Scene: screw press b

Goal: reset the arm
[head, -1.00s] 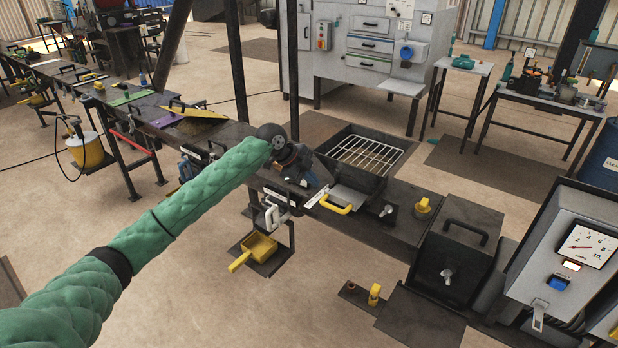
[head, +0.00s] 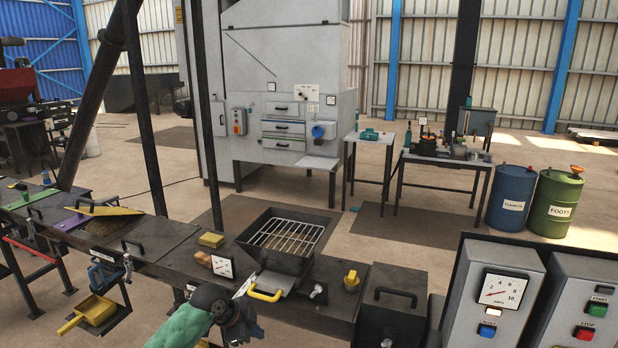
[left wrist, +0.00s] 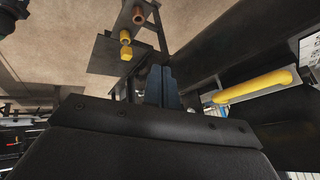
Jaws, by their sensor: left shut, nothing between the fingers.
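My left arm, in a green padded sleeve, comes in at the bottom of the head view. Its dark left gripper (head: 245,328) is low in front of the bench, near the yellow handle (head: 265,295) of the tray with the grate. In the left wrist view the two blue-grey fingers (left wrist: 160,88) are together, with nothing between them. A yellow handle (left wrist: 253,86) shows to their right there, apart from them. My right arm and gripper are in neither view.
A yellow scoop (head: 92,311) sits below at left. Control boxes with a gauge (head: 502,289) stand at right. Open floor lies behind the bench.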

